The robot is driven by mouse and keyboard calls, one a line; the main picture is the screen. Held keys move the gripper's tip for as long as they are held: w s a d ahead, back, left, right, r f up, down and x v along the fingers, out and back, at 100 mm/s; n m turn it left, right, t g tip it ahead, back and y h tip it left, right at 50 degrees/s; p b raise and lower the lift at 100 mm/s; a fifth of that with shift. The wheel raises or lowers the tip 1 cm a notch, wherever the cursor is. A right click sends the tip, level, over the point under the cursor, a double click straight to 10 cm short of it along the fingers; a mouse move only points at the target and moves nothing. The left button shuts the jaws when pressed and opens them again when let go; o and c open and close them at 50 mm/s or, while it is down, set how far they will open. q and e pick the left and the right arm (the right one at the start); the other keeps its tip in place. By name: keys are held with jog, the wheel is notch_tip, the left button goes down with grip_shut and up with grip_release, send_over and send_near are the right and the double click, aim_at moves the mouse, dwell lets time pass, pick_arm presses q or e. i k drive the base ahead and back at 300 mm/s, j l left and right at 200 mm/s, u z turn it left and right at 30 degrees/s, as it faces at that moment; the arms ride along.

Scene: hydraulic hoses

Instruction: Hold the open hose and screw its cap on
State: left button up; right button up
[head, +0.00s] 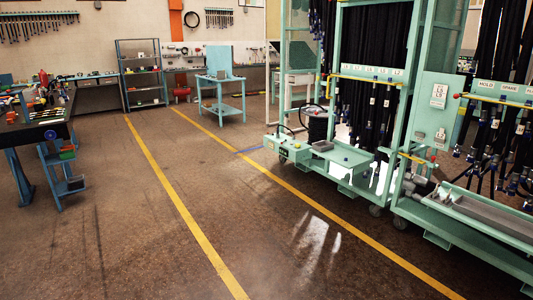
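Black hydraulic hoses (376,70) hang in a bundle inside the light green rack on the right. More dark hoses (497,125) with metal and blue end fittings hang at the right edge. I cannot tell at this distance which hose is open, and I cannot make out a loose cap. Neither of my grippers is in view.
The light green rack (420,75) on wheels stands at the right, with a grey trough (490,212) at its base. A workbench (35,128) stands at the left, and a small green table (220,108) at the back. The floor between yellow lines (175,190) is clear.

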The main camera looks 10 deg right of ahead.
aim_at(338, 89)
jog(key=i+j, duration=0.1)
jog(key=i, duration=2.05)
jog(key=l+z, duration=0.05)
jog(key=l, duration=0.05)
